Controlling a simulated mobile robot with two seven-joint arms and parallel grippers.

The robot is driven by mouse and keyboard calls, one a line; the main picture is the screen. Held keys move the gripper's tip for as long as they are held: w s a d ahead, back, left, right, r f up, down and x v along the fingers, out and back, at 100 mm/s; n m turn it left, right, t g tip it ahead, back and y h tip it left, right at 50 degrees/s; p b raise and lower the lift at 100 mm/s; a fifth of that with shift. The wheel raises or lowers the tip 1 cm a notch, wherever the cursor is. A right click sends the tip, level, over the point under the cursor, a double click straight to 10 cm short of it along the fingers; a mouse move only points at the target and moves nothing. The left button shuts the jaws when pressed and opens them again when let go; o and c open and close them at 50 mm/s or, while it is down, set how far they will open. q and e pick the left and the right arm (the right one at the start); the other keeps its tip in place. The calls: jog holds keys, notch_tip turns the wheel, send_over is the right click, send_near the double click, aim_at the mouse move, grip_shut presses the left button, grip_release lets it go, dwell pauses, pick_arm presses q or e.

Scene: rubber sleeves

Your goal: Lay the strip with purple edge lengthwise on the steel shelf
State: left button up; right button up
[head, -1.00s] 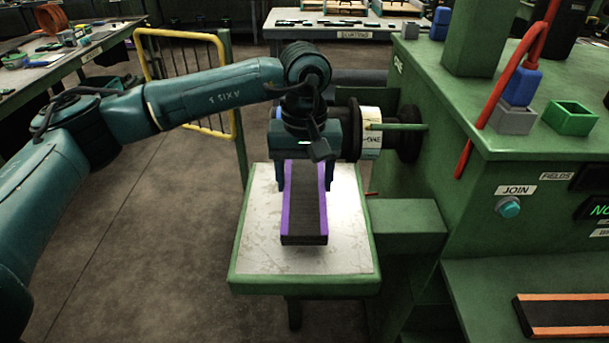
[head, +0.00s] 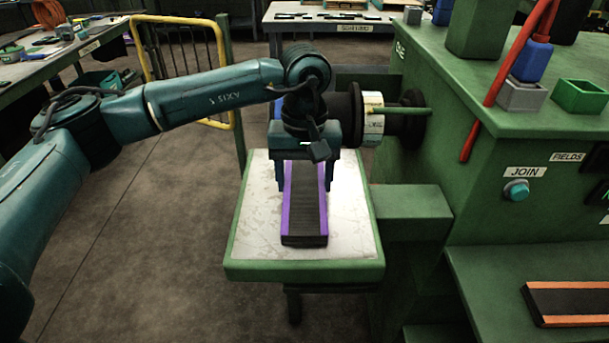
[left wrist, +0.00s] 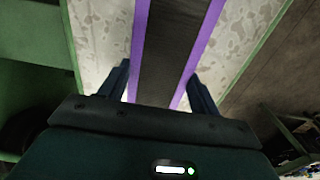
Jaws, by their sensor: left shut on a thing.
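The black strip with purple edges (head: 305,212) lies along the length of the steel shelf (head: 345,235), its near end close to the shelf's front rim. My left gripper (head: 305,182) is shut on the strip from above, one finger at each purple edge. In the left wrist view the strip (left wrist: 172,50) runs away between the fingers of the gripper (left wrist: 160,88), with bare steel on both sides. I cannot tell whether the strip's underside fully touches the steel. My right gripper is in neither view.
A green machine (head: 430,150) with a dark roller (head: 405,125) stands right of the shelf. An orange-edged strip (head: 575,302) lies on a green ledge at lower right. A yellow barrier (head: 225,75) stands behind left. Floor left of the shelf is clear.

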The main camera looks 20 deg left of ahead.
pick_arm(q)
jog(key=o, duration=1.1)
jog(key=shift+c, duration=0.2)
